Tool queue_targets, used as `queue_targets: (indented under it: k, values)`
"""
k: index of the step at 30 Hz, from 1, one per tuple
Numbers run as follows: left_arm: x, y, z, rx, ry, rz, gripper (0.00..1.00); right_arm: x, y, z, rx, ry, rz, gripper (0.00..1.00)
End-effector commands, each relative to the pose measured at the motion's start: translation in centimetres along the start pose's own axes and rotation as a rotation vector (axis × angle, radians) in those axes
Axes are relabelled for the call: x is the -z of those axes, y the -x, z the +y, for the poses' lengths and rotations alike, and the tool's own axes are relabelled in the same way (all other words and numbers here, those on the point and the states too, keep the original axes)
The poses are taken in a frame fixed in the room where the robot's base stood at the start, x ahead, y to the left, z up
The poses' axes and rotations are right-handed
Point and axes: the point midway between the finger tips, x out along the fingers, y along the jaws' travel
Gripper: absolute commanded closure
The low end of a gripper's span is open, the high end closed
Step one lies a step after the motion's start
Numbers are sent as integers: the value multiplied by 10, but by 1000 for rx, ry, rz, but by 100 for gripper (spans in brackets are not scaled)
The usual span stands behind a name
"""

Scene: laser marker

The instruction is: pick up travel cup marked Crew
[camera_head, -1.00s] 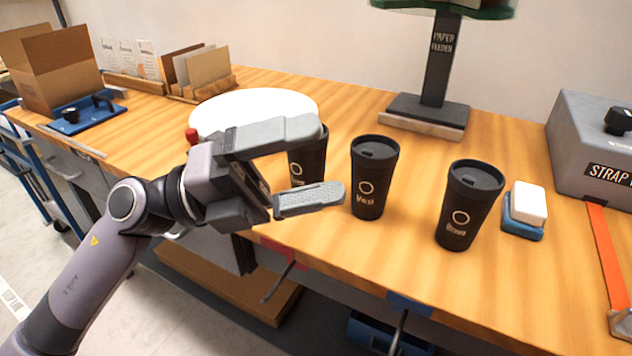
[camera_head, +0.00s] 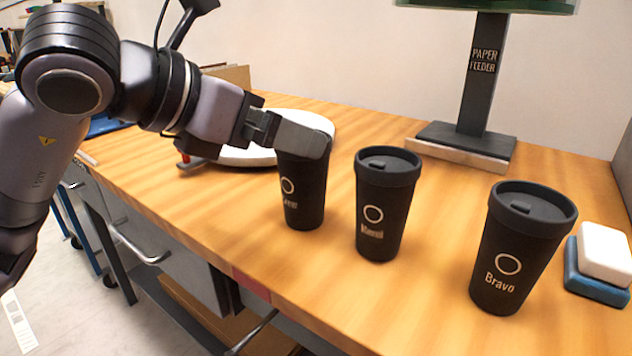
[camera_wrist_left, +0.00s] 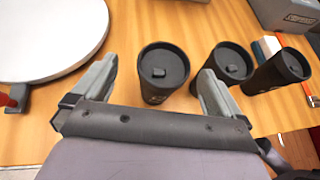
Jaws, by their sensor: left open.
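Three black travel cups with lids stand upright in a row on the wooden table. The left cup (camera_head: 304,192) has a small, blurred label that seems to read Crew; its lid is hidden behind a finger of my left gripper (camera_head: 306,142). In the left wrist view this cup (camera_wrist_left: 163,73) stands between the two spread fingers, with gaps beside it. My left gripper is open. The middle cup (camera_head: 384,208) has a label I cannot read surely. The right cup (camera_head: 515,250) reads Bravo. My right gripper is not in view.
A round white disc (camera_head: 245,156) lies behind my left gripper. A paper feeder stand (camera_head: 484,80) is at the back. A white and blue block (camera_head: 602,255) sits right of the Bravo cup. The table's front edge runs close before the cups.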

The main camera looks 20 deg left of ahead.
Motion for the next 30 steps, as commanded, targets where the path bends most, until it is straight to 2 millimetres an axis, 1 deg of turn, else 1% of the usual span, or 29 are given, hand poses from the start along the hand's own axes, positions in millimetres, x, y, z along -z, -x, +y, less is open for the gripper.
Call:
queue_targets:
  k: [1, 5, 12, 16, 22, 23, 24, 26, 30]
  values:
    - [1, -6, -1, 3, 0, 3, 0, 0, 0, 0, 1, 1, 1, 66]
    - [2, -21, -3, 5, 0, 4, 0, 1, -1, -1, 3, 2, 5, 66]
    - [3, -56, -6, 6, 2, 4, 0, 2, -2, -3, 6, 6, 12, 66]
    - [2, -65, -6, 3, 0, 2, 0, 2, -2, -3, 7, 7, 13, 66]
    - [2, -65, -6, 4, -1, 1, 0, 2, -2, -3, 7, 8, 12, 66]
    - [2, -65, -6, 4, 0, 1, 3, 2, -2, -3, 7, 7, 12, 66]
    - [2, -65, -6, 4, 0, 1, 16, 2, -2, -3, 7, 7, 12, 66]
    - [2, -65, -6, 4, 0, 2, 35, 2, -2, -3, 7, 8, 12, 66]
    - [2, -65, -6, 4, 0, 0, 35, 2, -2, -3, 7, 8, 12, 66]
